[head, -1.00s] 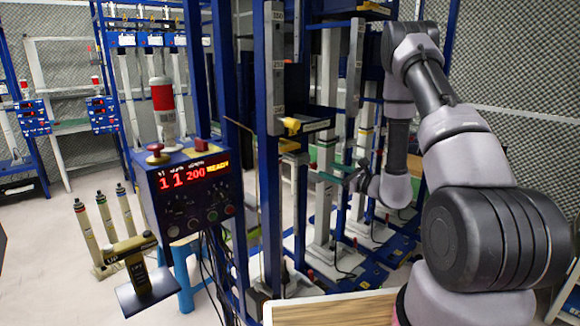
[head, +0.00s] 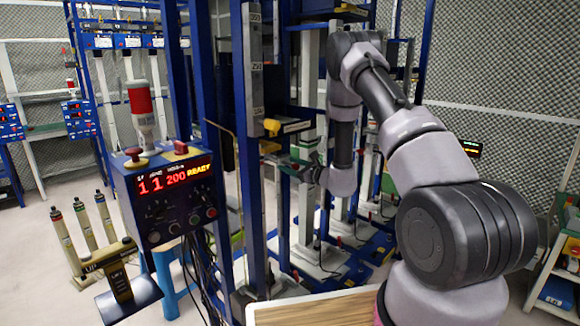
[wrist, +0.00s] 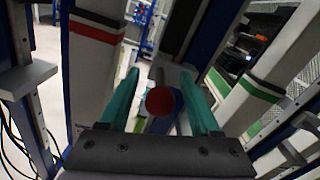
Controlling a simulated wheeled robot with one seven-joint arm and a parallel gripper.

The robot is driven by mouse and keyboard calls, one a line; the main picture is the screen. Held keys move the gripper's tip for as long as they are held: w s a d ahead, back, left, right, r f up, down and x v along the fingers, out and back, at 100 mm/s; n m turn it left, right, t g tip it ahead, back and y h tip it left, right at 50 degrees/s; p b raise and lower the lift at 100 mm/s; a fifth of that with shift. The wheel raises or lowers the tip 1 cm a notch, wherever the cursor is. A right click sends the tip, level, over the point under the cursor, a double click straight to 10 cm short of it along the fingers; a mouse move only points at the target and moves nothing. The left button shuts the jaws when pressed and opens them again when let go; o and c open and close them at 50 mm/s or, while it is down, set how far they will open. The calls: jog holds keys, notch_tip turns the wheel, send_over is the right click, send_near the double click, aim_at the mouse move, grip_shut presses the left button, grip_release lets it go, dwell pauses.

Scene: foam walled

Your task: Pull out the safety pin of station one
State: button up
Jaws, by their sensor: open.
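A round dark red knob (wrist: 160,101) shows between the fingers in the wrist view, with a thin grey stem behind it. It looks like the head of the safety pin, but I cannot be sure. My gripper (wrist: 163,92) is open, with a green finger on each side of the knob and clear gaps between. In the head view my gripper (head: 286,162) is small, beside the blue station frame (head: 251,190). The pin cannot be made out there. The control box (head: 170,200) reads "1 1 200 READY".
A red-and-white beacon (head: 141,108) stands on the box. A black and gold lever piece (head: 121,284) sticks out in front. White columns flank my gripper, one with a red band (wrist: 97,30), one with a green band (wrist: 262,90). A wooden tabletop (head: 320,308) lies at the bottom.

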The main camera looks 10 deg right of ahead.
grip_shut()
dwell(1.4)
